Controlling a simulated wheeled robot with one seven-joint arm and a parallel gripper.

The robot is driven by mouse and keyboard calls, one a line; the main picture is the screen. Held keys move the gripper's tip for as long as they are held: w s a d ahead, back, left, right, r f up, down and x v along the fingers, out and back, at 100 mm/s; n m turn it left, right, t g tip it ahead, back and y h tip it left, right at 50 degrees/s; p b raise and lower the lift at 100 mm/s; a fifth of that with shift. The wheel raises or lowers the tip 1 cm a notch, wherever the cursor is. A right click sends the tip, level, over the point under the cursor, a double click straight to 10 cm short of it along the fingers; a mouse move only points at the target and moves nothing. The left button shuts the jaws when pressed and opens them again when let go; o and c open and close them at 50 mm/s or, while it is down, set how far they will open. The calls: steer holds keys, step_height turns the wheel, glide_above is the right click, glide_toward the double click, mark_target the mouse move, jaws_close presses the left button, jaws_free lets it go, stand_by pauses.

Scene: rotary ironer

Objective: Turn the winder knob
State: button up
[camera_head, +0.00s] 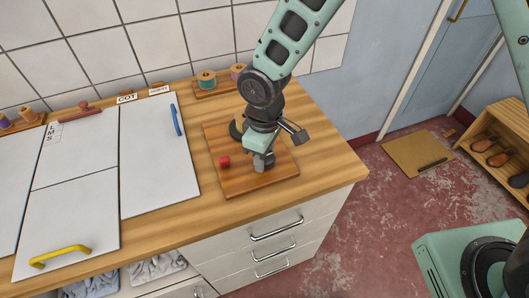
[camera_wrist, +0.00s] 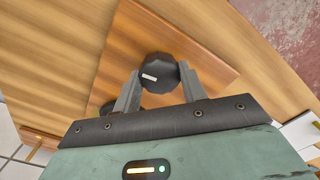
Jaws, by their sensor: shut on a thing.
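The winder knob (camera_wrist: 160,74) is black and faceted with a small white mark on its top. In the wrist view it sits between the two fingers of my gripper (camera_wrist: 158,84), which is shut on it. In the head view my gripper (camera_head: 263,163) points down over a wooden board (camera_head: 222,138) on the counter and hides the knob. A small red block-like piece (camera_head: 224,161) shows on the board, left of my gripper. A dark rounded part (camera_head: 235,130) is partly hidden behind my gripper.
The wooden counter (camera_head: 335,165) is bare right of the board. White panels (camera_head: 150,150) lie to the left, one with a blue handle (camera_head: 176,120) and one with a yellow handle (camera_head: 60,256). Thread spools (camera_head: 207,78) stand behind, near the tiled wall. Drawers (camera_head: 285,240) are below.

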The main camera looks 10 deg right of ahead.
stand_by(0.3)
steer(key=o, duration=1)
steer(key=shift+c, duration=0.2)
steer(key=shift+r, duration=0.1)
step_height(320, 180, up, 17)
steer(key=b, duration=0.2)
steer(key=shift+r, duration=0.1)
steer(key=s+d+f+m, duration=0.1)
steer(key=s+d+m, duration=0.1)
steer(key=s+d, duration=0.3)
steer(key=s+d+f+m, duration=0.1)
steer(key=s+d, duration=0.4)
steer(key=s, duration=0.8)
steer(key=shift+f+m+y, duration=0.3)
steer(key=shift+f+m, duration=0.05)
steer(key=shift+m, duration=0.25)
